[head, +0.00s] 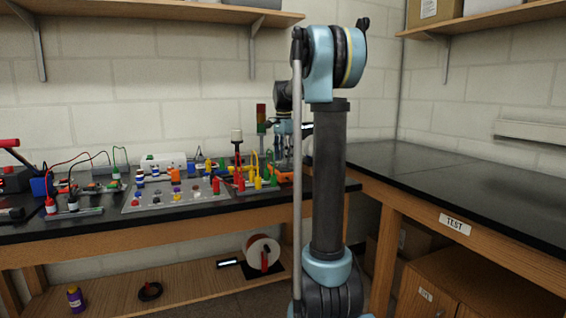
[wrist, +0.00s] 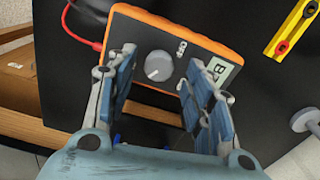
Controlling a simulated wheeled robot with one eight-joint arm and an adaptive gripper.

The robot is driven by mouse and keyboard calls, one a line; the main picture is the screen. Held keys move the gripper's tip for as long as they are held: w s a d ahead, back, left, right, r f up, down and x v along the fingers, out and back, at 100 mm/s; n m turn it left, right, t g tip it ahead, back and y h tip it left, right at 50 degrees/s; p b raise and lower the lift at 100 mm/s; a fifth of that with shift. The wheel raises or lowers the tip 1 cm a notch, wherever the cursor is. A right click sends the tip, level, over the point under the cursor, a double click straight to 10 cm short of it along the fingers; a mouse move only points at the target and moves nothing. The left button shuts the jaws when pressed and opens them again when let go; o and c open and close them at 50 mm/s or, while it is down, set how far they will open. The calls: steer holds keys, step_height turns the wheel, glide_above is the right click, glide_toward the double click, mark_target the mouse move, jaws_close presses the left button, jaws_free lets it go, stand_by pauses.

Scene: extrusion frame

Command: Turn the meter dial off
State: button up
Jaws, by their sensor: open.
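The orange-rimmed meter (wrist: 192,31) lies on the black bench top in the wrist view. Its grey round dial (wrist: 159,66) shows between my fingers, with a light pointer mark on it. A small display (wrist: 222,70) sits at its right end, partly behind a finger. I cannot tell whether the fingertips touch the meter. In the head view the meter (head: 258,174) is a small orange patch, and my gripper (head: 283,146) is above the bench, partly hidden by my arm.
A red cable (wrist: 78,28) runs from the meter's left end. A yellow piece (wrist: 290,40) with red buttons lies to its right. A grey button panel (head: 175,196) and several coloured connectors crowd the left bench. The right bench (head: 440,172) is clear.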

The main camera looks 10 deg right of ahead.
steer(key=shift+f, duration=0.9)
steer(key=c, duration=1.1)
